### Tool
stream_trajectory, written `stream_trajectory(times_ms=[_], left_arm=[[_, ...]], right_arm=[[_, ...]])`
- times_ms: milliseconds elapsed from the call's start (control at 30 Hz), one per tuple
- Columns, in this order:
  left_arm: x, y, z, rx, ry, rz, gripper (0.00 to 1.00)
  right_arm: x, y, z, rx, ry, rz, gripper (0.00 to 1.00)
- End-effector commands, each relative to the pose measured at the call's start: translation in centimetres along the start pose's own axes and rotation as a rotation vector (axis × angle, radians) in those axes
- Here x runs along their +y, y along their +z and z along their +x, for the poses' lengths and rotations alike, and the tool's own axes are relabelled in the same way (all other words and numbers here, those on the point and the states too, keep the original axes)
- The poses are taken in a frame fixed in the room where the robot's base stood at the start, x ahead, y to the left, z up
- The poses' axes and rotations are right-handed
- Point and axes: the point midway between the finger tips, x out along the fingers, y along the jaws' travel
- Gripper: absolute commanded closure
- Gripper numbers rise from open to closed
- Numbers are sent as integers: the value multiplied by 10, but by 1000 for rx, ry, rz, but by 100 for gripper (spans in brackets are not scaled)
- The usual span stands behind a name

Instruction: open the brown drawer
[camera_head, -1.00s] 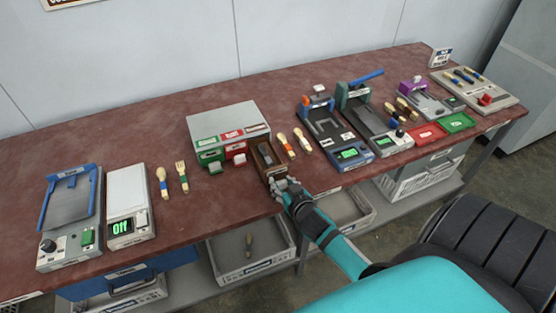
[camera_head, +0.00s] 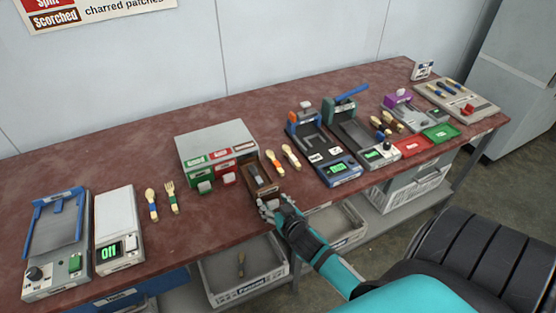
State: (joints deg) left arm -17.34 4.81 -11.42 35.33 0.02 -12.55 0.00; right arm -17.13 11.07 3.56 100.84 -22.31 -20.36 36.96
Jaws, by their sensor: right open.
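The brown drawer (camera_head: 264,187) sticks out toward me from the right end of the grey cabinet (camera_head: 212,141) on the table. Its open top shows, and something inside is too small to tell. My right gripper (camera_head: 270,206) is open at the near end of the drawer, by its front and over the table's front edge. I cannot tell whether its fingers touch the drawer's handle, which the fingers hide. My left gripper is not in view.
Wooden utensils (camera_head: 291,157) lie right of the brown drawer, beside a blue-fronted press device (camera_head: 324,147). Scales stand at the left. A grey bin (camera_head: 247,290) sits below the table edge.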

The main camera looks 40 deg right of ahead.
Motion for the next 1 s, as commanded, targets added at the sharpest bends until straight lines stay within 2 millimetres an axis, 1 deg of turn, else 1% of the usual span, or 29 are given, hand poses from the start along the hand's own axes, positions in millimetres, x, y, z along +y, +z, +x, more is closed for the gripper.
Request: stream_trajectory(times_ms=[67, 167, 400, 500, 600, 767, 1000], left_arm=[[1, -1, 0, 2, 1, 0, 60], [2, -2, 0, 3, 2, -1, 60], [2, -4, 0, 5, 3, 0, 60], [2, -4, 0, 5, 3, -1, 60], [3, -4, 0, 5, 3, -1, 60], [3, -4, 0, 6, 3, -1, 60], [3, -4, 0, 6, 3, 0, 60]], right_arm=[[0, 1, -7, -1, 0, 1, 40], [0, 2, -24, -2, -1, 2, 40], [0, 2, -76, -3, 0, 2, 40], [0, 1, -94, -2, 1, 2, 40], [0, 1, -107, -2, 1, 1, 40], [0, 0, -117, -1, 1, 0, 40], [0, 0, -118, 0, 1, 0, 40]])
